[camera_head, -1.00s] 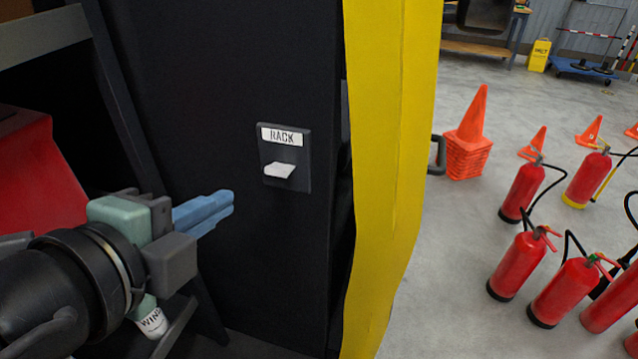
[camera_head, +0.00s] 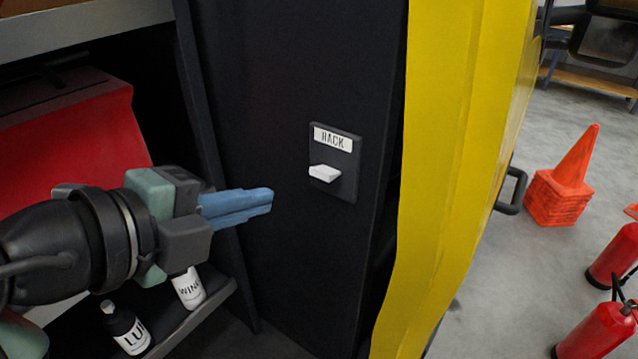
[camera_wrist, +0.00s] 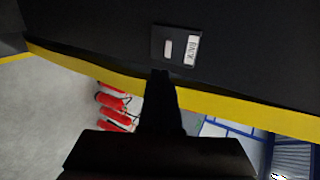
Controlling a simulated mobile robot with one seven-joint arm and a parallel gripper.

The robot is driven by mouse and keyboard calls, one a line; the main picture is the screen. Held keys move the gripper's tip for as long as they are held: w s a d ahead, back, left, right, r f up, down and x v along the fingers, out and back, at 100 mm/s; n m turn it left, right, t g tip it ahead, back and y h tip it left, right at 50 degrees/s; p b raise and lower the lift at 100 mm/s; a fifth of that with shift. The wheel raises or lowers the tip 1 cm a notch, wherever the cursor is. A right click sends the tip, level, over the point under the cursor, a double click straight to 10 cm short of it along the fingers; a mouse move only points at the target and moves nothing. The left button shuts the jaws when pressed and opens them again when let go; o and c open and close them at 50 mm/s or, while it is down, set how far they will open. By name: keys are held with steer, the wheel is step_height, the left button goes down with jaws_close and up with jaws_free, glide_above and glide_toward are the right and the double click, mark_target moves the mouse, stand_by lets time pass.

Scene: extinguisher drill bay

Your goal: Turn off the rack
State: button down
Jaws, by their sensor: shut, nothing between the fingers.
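The rack switch (camera_head: 334,163) is a dark grey plate with a white "RACK" label above a white lever (camera_head: 324,173). It is fixed to the black panel (camera_head: 285,60). The lever sticks out from the plate. My gripper (camera_head: 270,200) has blue fingers, shut and empty, left of the switch and a little lower, apart from it. In the wrist view the switch (camera_wrist: 175,47) appears sideways, above the dark fingers (camera_wrist: 160,76), with the white lever (camera_wrist: 168,48) left of the label.
A yellow strip (camera_head: 440,150) runs down the panel's right edge, with a dark handle (camera_head: 512,191) beyond it. Orange cones (camera_head: 560,190) and red extinguishers (camera_head: 600,330) stand on the floor at right. Labelled bottles (camera_head: 125,328) and a red object (camera_head: 70,140) are at left.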

mark_target(329, 183)
steer(key=p+x, duration=0.4)
steer(key=x, duration=0.8)
steer(key=shift+d+r, duration=0.1)
steer(key=shift+w+d+f, duration=0.15)
steer(key=shift+w+f, duration=0.15)
steer(key=shift+w, duration=0.05)
steer(key=f+b, duration=0.1)
steer(key=b, duration=0.2)
steer(key=shift+w+d+t, duration=0.1)
steer(key=shift+t, duration=0.2)
steer(key=shift+r+p, duration=0.4)
steer(key=shift+p, duration=0.1)
steer(key=shift+r, duration=0.1)
steer(key=shift+r, duration=0.85)
